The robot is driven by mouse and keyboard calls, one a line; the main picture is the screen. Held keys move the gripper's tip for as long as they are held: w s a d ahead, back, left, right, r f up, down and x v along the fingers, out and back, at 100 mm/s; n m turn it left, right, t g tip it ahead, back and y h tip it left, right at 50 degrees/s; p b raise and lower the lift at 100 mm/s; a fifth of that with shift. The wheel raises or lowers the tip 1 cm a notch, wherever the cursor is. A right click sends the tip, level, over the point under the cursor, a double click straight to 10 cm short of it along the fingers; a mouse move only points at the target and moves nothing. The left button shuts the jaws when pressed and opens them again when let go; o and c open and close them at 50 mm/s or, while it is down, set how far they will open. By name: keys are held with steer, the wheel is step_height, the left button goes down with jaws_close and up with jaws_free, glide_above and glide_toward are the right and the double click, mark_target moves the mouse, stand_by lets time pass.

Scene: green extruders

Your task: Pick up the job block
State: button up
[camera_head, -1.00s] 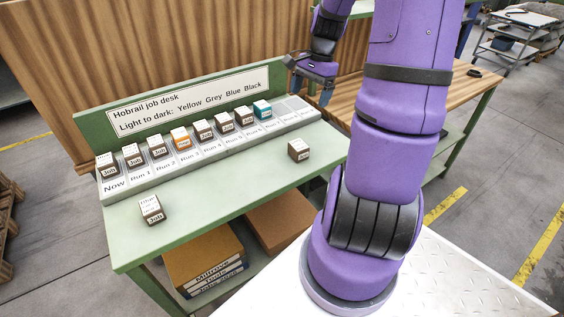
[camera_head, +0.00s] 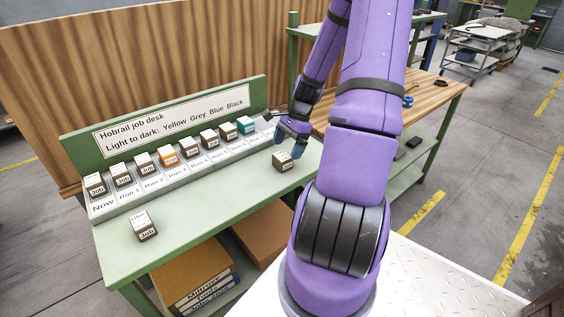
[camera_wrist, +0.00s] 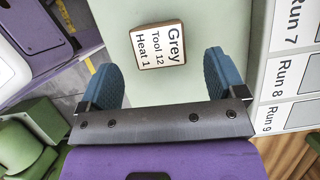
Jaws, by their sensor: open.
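A loose job block (camera_head: 283,161) lies on the right part of the green desk, brown-sided with a white label. In the wrist view a block (camera_wrist: 158,46) reads "Grey, Tool 12, Heat 1"; it lies slightly turned, ahead of and between my two blue fingertips. My gripper (camera_head: 291,136) is open and empty, just above and behind this block in the head view; it also shows in the wrist view (camera_wrist: 160,68). A second loose job block (camera_head: 143,225) lies at the desk's left front. More job blocks (camera_head: 145,163) stand in the labelled rack.
The rack (camera_head: 104,206) has slots marked Now and Run numbers; its right-end slots look empty. A sign (camera_head: 172,128) behind it reads "Light to dark: Yellow Grey Blue Black". The desk's middle front (camera_head: 205,203) is clear. A wooden bench (camera_head: 430,95) stands to the right.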

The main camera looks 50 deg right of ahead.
mark_target(283, 155)
steer(key=shift+x, duration=2.5)
steer(key=shift+r, duration=0.1)
steer(key=c, duration=1)
steer(key=shift+c, duration=0.2)
steer(key=shift+r, duration=0.1)
